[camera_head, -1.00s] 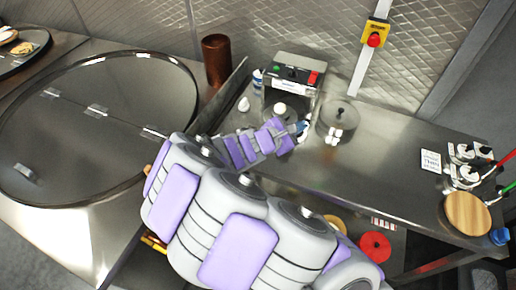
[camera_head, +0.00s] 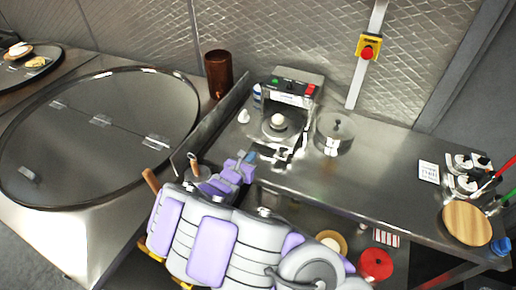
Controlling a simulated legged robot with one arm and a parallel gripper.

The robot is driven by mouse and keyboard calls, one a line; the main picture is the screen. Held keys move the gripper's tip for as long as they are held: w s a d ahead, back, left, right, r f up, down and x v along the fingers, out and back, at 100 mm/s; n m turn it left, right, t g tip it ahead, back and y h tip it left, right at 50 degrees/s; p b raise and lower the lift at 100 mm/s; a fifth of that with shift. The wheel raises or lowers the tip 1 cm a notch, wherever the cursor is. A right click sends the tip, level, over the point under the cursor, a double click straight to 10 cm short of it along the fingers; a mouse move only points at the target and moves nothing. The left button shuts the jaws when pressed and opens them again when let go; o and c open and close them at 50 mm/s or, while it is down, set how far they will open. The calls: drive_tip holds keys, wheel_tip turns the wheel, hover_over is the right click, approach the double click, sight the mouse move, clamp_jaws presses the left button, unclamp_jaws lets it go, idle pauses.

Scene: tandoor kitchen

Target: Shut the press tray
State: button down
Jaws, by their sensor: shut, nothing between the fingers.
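The press (camera_head: 291,90) is a steel machine with green and red buttons, standing at the back of the steel counter. A pale dough ball (camera_head: 278,119) sits on a round plate at the press. The press tray (camera_head: 276,134) shows at its front; I cannot tell clearly how far out it is. Dark and bright parts (camera_head: 284,154) lie in front of it. My gripper (camera_head: 251,157) is at the counter's front edge, left of these parts and nearer to me than the dough ball. It is small in view and shut, with nothing held.
A lidded steel pot (camera_head: 334,133) stands right of the press. A tall partition (camera_head: 212,117) and a large round tandoor lid (camera_head: 100,130) are to the left. A wooden board (camera_head: 467,222) lies at the far right. The counter between pot and board is mostly clear.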

sight(261, 142)
drive_tip(key=x, duration=0.2)
drive_tip(key=b+x, duration=0.1)
drive_tip(key=x, duration=0.3)
drive_tip(key=shift+w+a+r, duration=0.3)
drive_tip(key=shift+w, duration=0.05)
drive_tip(key=shift+w+d+r+b, duration=0.1)
drive_tip(key=shift+w+d+b, duration=0.2)
drive_tip(key=shift+w+d, duration=0.1)
